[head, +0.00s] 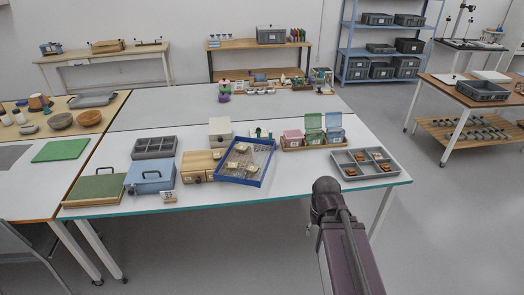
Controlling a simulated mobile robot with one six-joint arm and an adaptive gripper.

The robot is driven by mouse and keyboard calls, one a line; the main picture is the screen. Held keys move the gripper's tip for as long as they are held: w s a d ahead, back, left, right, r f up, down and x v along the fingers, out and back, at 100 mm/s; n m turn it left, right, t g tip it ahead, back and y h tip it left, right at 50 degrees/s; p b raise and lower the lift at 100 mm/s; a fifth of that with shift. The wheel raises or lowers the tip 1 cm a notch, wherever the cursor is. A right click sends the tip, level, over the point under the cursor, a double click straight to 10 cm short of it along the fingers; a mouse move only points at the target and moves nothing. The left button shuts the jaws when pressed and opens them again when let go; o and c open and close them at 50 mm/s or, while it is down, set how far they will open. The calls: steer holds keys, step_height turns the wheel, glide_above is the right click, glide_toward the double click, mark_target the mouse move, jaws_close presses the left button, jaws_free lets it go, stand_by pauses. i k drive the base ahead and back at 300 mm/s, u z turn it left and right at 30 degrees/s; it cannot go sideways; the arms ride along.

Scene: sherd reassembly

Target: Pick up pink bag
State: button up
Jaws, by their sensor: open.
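What looks like the pink bag (293,136) stands at the left end of a wooden tray (318,146) on the near white table. It has a small pale label on its front. A green bag-like item (314,128) and a blue one (335,126) stand beside it to the right. My arm rises from the bottom of the head view, in front of the table and to the right of the pink bag.
A grey divided tray (341,162) holding brown sherds lies right of the wooden tray. A blue tray with sherds (262,173) lies to its left. Blue (150,174) and wooden boxes (199,165) stand further left. The table's front edge (300,194) is mostly clear.

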mark_target(293, 143)
steer(key=z, duration=0.1)
steer(key=k, duration=0.25)
steer(key=u, duration=0.6)
steer(key=i, duration=1.8)
steer(key=z, duration=0.25)
steer(key=k, duration=0.9)
steer(key=u, duration=0.05)
